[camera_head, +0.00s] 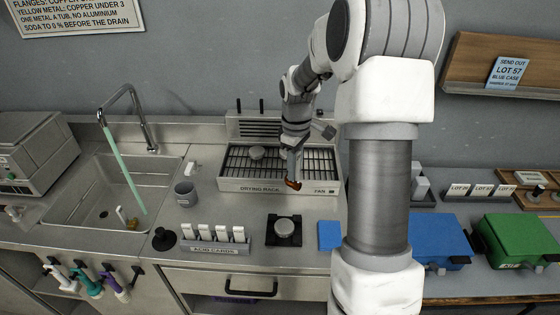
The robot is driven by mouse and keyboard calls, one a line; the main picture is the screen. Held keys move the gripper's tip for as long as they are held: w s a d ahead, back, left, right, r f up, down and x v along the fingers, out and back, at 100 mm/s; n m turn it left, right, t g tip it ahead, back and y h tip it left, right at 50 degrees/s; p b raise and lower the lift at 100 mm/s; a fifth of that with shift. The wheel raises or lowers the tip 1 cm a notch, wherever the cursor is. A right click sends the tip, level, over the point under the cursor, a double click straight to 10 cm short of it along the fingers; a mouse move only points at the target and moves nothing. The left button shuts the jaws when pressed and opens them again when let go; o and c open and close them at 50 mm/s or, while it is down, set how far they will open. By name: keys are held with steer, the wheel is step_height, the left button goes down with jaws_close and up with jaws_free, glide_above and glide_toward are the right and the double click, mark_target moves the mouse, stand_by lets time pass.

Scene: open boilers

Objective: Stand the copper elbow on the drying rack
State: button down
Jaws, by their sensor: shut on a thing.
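My gripper (293,179) is shut on the copper elbow (293,184), a small orange-brown piece at its fingertips. It hangs over the front right part of the drying rack (250,186), a steel tray with a dark slatted top and the label "DRYING RACK" on its front. I cannot tell whether the elbow touches the rack. A grey round piece (257,153) sits on the slats at the back left. My arm crosses the view from the right and hides part of the counter.
A sink with a running tap (129,103) is at the left. Blue (435,238) and green (520,240) cases are at the right.

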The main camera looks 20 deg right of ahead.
steer(key=d+r+n+p, duration=0.1)
steer(key=d+n, duration=0.2)
steer(key=d, duration=0.3)
steer(key=d+r+n, duration=0.2)
steer(key=d+n, duration=0.1)
steer(key=d, duration=0.4)
steer(key=w+f+p, duration=0.1)
steer(key=w+f, duration=0.1)
steer(key=w, duration=0.1)
steer(key=w+d+f+p, duration=0.1)
steer(key=w+f, duration=0.1)
steer(key=w, duration=0.2)
steer(key=w+d+f+p, duration=0.1)
steer(key=w+f, duration=0.2)
steer(key=shift+w, duration=0.25)
step_height(320, 180, down, 4)
steer(key=shift+r+p, duration=0.25)
steer(key=shift+p, duration=0.3)
steer(key=shift+f, duration=0.25)
steer(key=shift+f, duration=0.1)
steer(key=shift+f+b, duration=0.2)
steer(key=shift+b, duration=0.1)
steer(key=c, duration=0.6)
jaws_free()
steer(key=shift+r, duration=0.1)
steer(key=shift+c, duration=0.2)
steer(key=shift+r, duration=0.1)
